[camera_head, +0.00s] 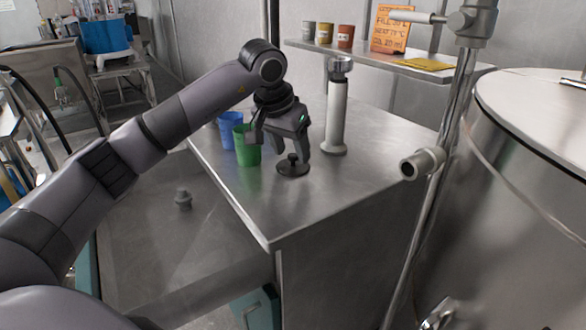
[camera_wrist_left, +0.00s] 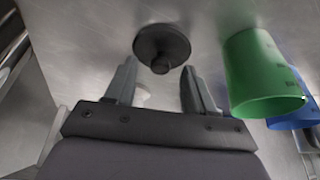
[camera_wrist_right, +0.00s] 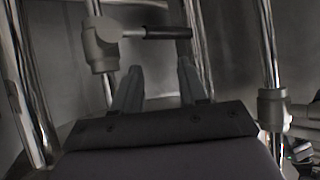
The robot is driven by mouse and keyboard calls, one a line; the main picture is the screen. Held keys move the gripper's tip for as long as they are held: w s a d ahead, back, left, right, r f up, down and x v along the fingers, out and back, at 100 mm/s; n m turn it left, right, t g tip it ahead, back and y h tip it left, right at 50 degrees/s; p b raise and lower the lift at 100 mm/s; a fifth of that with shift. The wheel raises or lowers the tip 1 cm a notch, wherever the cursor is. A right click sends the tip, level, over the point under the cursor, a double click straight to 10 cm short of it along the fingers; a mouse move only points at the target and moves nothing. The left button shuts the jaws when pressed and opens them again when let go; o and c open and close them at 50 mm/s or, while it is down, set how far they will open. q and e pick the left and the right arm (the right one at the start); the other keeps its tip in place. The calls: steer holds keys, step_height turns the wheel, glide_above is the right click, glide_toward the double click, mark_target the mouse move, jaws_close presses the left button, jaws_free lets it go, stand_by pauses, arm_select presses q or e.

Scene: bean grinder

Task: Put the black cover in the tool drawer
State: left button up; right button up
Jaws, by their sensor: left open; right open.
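The black cover (camera_head: 292,166), a round disc with a knob on top, lies on the steel counter (camera_head: 320,190). It also shows in the left wrist view (camera_wrist_left: 161,45), just beyond the fingertips. My left gripper (camera_head: 279,146) is open and empty above the cover, pointing down; the cover appears apart from its fingers. A low metal tray-like space (camera_head: 180,245) with teal sides lies left of the counter and looks like an open drawer; I cannot tell if it is the tool drawer. My right gripper (camera_wrist_right: 158,68) is open and shows only in the right wrist view.
A green cup (camera_head: 246,146) and a blue cup (camera_head: 229,128) stand close left of my left gripper. A grey cylinder tool (camera_head: 336,115) stands upright to its right. A small grey piece (camera_head: 183,198) sits in the low space. A large steel vessel (camera_head: 520,200) fills the right.

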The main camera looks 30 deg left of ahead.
arm_select(q)
steer(key=shift+w+f, duration=0.2)
steer(key=shift+f, duration=0.3)
jaws_close()
steer(key=shift+r, duration=0.1)
